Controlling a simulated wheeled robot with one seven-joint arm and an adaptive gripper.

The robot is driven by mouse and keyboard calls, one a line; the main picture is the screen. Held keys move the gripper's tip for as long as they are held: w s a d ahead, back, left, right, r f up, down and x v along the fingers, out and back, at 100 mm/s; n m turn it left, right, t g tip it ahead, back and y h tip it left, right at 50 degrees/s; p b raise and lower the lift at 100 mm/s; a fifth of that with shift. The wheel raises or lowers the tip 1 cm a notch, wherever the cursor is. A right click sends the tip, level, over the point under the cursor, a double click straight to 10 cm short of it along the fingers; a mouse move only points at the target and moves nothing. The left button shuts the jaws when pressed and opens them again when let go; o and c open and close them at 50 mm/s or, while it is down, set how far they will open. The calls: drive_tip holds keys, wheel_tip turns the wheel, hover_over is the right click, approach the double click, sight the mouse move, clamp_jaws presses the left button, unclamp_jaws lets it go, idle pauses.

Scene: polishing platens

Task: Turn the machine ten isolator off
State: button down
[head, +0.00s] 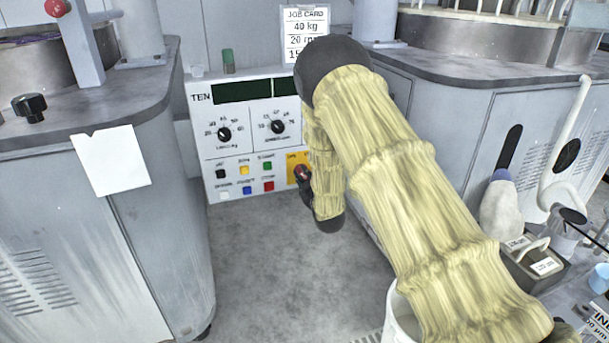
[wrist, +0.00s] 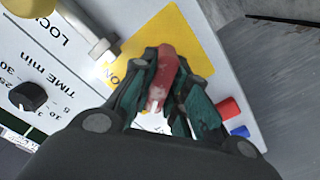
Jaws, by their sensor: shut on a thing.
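The machine ten panel (head: 236,160) stands low between two grey machine bodies in the head view. Its yellow isolator plate (head: 291,159) is at the right end, partly hidden by my arm. In the wrist view the yellow plate (wrist: 188,38) carries a red isolator handle (wrist: 161,78) with a white mark at its lower end. The word ON is printed left of the handle. My gripper (wrist: 166,72) is shut on the red handle, with a finger on either side. In the head view my gripper (head: 305,188) is small and dark in front of the plate.
A metal pin (wrist: 98,45) sticks up beside the yellow plate, near the word LOCK. Red (wrist: 229,107) and blue (wrist: 240,131) buttons lie close to the right finger. Black knobs (head: 224,134) are on the panel. Bare floor (head: 270,260) lies in front.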

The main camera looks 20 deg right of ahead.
drive_tip(key=shift+n, duration=0.9)
drive_tip(key=c, duration=1.4)
unclamp_jaws()
drive_tip(key=shift+s, duration=0.15)
drive_tip(key=s, duration=1.1)
drive_tip(key=shift+s+d, duration=0.25)
drive_tip(key=shift+s, duration=0.15)
